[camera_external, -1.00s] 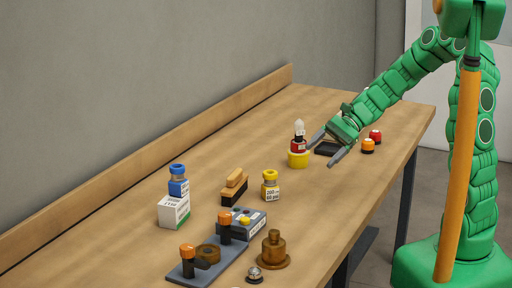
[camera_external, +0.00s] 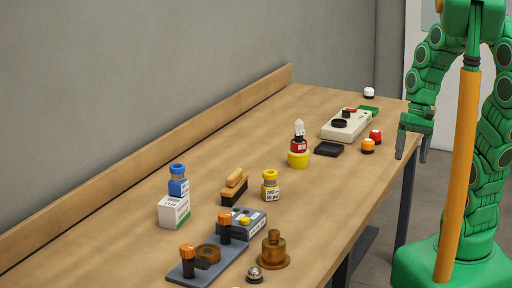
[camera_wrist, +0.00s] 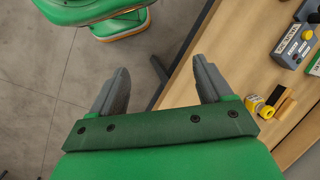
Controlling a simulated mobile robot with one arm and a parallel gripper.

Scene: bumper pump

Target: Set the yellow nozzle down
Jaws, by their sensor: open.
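A yellow-topped piece with a white label, which I take as the yellow nozzle (camera_external: 270,187), stands upright on the wooden table (camera_external: 225,145). It also appears to show at the right of the wrist view (camera_wrist: 258,106), lying sideways in that picture. My gripper (camera_external: 412,146) is open and empty, off the table's right edge and well apart from this piece. In the wrist view my gripper (camera_wrist: 155,85) has its fingers spread, with floor and the table edge behind them.
A yellow cup (camera_external: 298,160) holds a red, white-topped piece. A black pad (camera_external: 328,149), orange knob (camera_external: 367,146), red knob (camera_external: 375,137) and beige device (camera_external: 346,124) stand nearby. A brush (camera_external: 234,188), blue-topped piece on a white box (camera_external: 174,211) and grey fixtures (camera_external: 208,262) stand nearer.

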